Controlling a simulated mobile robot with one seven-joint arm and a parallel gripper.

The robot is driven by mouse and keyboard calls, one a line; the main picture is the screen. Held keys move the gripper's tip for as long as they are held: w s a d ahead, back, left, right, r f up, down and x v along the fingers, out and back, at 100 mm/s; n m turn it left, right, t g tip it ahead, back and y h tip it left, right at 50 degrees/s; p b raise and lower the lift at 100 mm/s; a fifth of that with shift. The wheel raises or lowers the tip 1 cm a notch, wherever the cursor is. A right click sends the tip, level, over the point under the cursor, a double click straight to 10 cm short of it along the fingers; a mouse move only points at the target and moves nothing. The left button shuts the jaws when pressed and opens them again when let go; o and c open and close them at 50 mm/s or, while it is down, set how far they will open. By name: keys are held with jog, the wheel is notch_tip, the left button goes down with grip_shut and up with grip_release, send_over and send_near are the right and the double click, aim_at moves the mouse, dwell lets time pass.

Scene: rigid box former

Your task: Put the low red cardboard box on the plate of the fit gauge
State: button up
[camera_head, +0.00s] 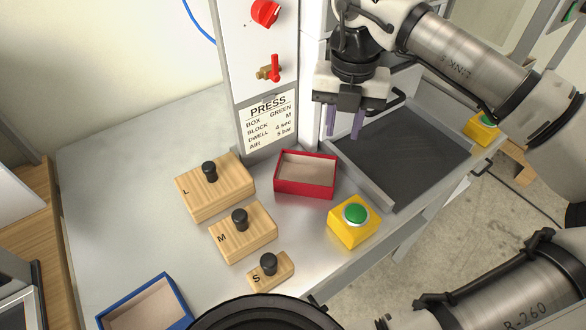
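The low red cardboard box (304,189) stands open-topped on the grey metal table, right of the wooden blocks and below the PRESS sign. Its inside is pale and looks empty.
Wooden blocks L (202,198), M (243,236) and S (271,274) with black knobs stand left of the box. A yellow box with a green button (352,231) is close by. A blue box (143,303) lies lower left. The dark framed surface (420,135) is bare.

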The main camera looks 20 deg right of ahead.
aim_at(306, 173)
notch_tip(306, 173, down, 7)
jog(key=shift+s+r+p, duration=0.1)
jog(key=shift+r+p, duration=0.05)
jog(key=shift+p, duration=0.3)
jog(key=shift+a+f+p, duration=0.15)
jog(key=shift+f+p, duration=0.85)
jog(key=shift+f, duration=1.75)
jog(key=shift+c, duration=0.3)
grip_shut()
